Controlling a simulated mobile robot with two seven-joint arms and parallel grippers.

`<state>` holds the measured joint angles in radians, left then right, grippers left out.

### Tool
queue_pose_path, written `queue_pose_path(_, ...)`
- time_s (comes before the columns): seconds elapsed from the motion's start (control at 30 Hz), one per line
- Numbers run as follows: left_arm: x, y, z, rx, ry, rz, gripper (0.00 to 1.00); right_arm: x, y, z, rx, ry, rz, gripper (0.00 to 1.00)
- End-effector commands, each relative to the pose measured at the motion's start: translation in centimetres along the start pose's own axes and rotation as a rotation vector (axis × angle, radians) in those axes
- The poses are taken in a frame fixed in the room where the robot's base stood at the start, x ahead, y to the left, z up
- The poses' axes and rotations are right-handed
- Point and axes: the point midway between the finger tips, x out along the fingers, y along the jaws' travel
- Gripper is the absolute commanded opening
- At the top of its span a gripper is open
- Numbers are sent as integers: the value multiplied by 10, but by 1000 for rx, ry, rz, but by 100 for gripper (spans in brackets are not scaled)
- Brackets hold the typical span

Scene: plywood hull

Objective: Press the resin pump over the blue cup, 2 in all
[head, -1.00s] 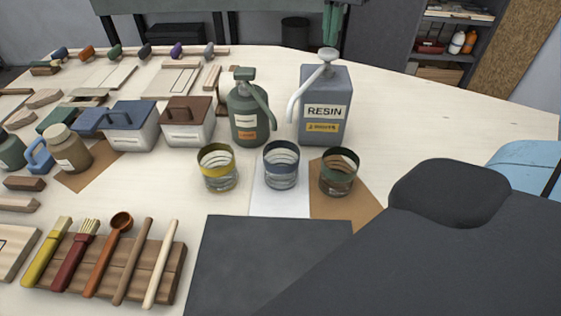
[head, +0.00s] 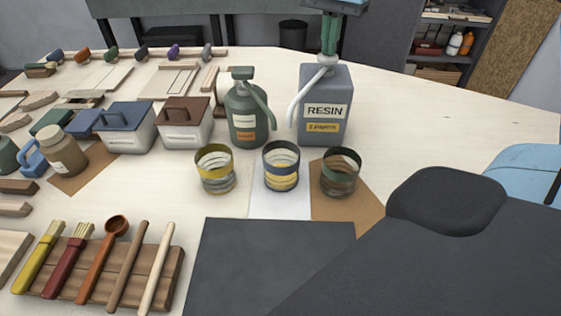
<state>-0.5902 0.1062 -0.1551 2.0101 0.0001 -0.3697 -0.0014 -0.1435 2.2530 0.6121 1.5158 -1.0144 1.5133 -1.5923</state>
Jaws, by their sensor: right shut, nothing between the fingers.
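The resin pump is a grey-blue can (head: 325,88) labelled RESIN, with a pale curved spout (head: 300,105) at its left side pointing down toward the blue cup. My right gripper (head: 328,50) is shut and empty, its green fingers pointing down onto the pump head (head: 326,60), which sits low on the can; they appear to touch. The blue-rimmed cup (head: 281,150) stands on a white sheet in front of the can, with yellow showing in its lower part. My left gripper is out of view.
A yellow-rimmed cup (head: 214,158) and a green-rimmed cup (head: 341,162) flank the blue one. A green pump bottle (head: 247,115) stands left of the can. Lidded boxes and a tool rack (head: 95,275) are at left. The table right of the can is clear.

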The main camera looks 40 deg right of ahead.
Motion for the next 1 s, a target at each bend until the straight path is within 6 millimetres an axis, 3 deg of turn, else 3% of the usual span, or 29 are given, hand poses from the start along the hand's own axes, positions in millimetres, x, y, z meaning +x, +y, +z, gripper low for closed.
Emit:
queue_pose_path(0.17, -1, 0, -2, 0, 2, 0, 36, 0, 1, 0, 0, -2, 7, 0)
queue_pose_path(0.67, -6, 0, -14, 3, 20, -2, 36, -26, 0, 0, 0, -1, 3, 0)
queue_pose_path(1.0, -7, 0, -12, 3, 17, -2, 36, -27, 0, 0, 0, -1, 3, 0)
